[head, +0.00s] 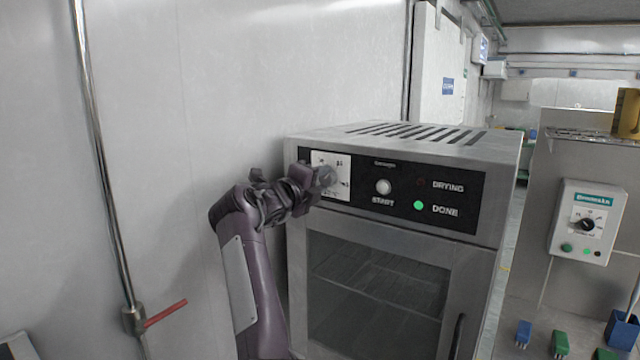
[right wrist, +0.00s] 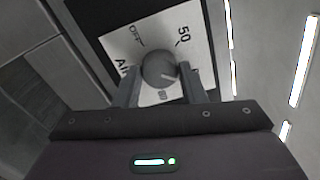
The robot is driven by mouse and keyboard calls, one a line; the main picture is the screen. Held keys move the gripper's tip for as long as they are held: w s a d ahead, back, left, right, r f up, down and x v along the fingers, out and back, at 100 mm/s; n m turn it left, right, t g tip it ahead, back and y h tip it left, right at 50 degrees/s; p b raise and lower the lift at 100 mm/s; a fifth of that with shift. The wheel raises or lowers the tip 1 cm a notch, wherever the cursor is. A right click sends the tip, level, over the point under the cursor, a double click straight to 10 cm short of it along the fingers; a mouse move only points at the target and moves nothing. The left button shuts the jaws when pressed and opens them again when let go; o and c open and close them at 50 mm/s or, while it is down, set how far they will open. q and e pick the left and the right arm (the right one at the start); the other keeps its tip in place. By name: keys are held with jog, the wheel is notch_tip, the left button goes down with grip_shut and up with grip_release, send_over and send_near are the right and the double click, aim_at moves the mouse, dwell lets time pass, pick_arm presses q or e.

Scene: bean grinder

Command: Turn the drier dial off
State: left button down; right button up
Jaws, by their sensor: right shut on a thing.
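The drier (head: 380,240) is a steel cabinet with a black control panel (head: 465,200). Its grey round dial (head: 327,177) sits on a white label plate at the panel's left end. My right gripper (head: 312,180) reaches it from the left and is shut on it. In the right wrist view the dial (right wrist: 158,68) is between the two fingers. Around it the plate reads OFF at upper left, 50 at upper right, "Air" at lower left and 80 below. A light mark shows on the dial's lower right. My left gripper is not in view.
A START button (head: 383,187) is right of the dial. The green DONE light (head: 418,205) is lit; the DRYING light (head: 420,183) looks dark. A wall pipe with a red lever (head: 165,313) is at left. Another control box (head: 588,222) is at right.

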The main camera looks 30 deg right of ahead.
jog(key=n, duration=0.3)
jog(key=shift+r+n, duration=0.1)
jog(key=shift+n, duration=0.3)
jog(key=n+p, duration=0.1)
jog(key=n, duration=0.2)
jog(key=shift+n, duration=0.3)
jog(key=n+p, duration=0.1)
jog(key=n, duration=0.2)
jog(key=shift+n, duration=0.4)
jog(key=n+p, duration=0.1)
jog(key=n, duration=0.2)
jog(key=shift+r+n+p, duration=0.1)
jog(key=shift+n+p, duration=0.2)
jog(key=n+p, duration=0.2)
jog(key=n, duration=0.2)
jog(key=shift+d+n+p, duration=0.1)
jog(key=shift+n+p, duration=0.2)
jog(key=n+p, duration=0.2)
jog(key=n, duration=0.2)
jog(key=shift+p, duration=0.3)
jog(key=n, duration=0.2)
jog(key=shift+n+p, duration=0.35)
jog(key=shift+n, duration=1.35)
